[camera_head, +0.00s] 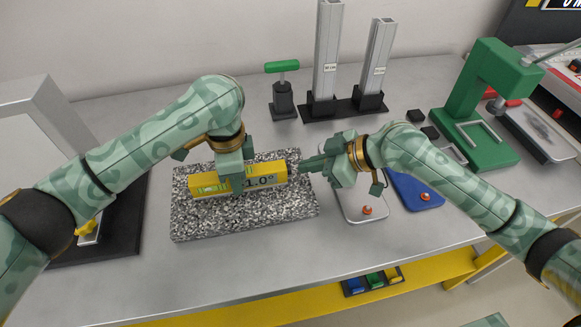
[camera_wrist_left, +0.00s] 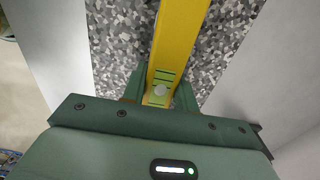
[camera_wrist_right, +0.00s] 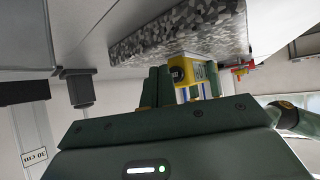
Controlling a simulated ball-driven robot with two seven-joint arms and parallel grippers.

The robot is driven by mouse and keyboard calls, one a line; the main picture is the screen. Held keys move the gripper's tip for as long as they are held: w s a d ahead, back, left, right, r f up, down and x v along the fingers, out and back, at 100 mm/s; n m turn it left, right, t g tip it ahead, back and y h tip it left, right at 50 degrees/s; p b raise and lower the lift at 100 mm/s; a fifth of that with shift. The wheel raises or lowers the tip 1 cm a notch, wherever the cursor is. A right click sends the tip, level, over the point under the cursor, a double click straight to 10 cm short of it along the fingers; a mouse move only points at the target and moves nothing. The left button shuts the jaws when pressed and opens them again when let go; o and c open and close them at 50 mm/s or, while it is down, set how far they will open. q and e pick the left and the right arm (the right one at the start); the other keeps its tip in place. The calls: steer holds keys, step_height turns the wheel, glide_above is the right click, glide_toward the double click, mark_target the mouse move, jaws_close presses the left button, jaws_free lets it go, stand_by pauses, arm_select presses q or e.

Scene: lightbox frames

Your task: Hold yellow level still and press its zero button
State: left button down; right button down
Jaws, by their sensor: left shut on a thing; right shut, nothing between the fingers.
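The yellow level (camera_head: 273,176) lies on a speckled granite slab (camera_head: 200,226). Its display shows "1.0°", with any sign before it hidden by my left gripper (camera_head: 236,184). That gripper is shut across the level's middle from above; in the left wrist view the yellow bar (camera_wrist_left: 180,35) runs between its fingers. My right gripper (camera_head: 303,166) is shut and empty, its fingertips close to the level's right end. I cannot tell whether they touch. The right wrist view shows the level's end (camera_wrist_right: 190,68) with a dark patch; I cannot clearly make out the zero button.
A green-handled tool (camera_head: 283,90) and two metal columns (camera_head: 326,60) stand behind. A green press-like stand (camera_head: 480,110) is at the right. A white tray (camera_head: 372,211) and a blue tray (camera_head: 415,191) lie near my right arm. The table front is clear.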

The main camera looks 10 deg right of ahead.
steer(key=shift+a, duration=0.15)
steer(key=shift+a, duration=0.3)
steer(key=shift+a, duration=0.45)
stand_by(0.5)
steer(key=shift+d, duration=0.9)
steer(key=shift+d, duration=0.1)
steer(key=shift+d, duration=2.4)
